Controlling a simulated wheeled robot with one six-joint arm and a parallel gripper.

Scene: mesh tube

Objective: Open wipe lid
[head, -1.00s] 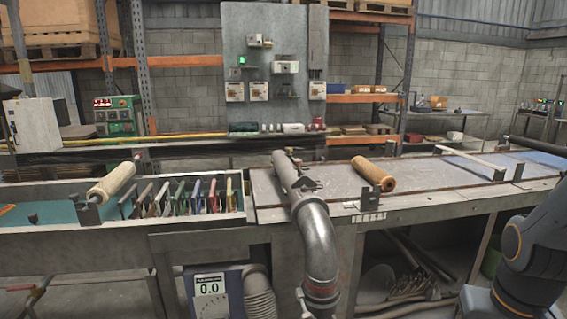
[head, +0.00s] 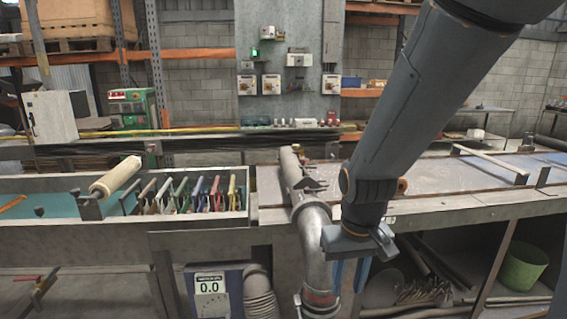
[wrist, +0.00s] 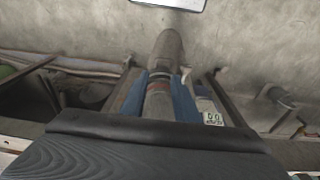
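I cannot make out a wipe container or its lid in either view. My gripper (head: 350,276) points down in front of the bench, just right of the grey bent pipe (head: 312,222). Its two blue fingers stand apart with nothing seen gripped. In the wrist view, my gripper (wrist: 160,80) frames the pipe (wrist: 167,50) between its fingers; the pipe appears to lie beyond them.
The bench has a compartment of coloured plates (head: 214,194) and a pale roller (head: 115,177) at left. A box with a 0.0 display (head: 209,283) stands below, beside a ribbed hose (head: 260,293). A green bin (head: 523,266) sits under the bench at right.

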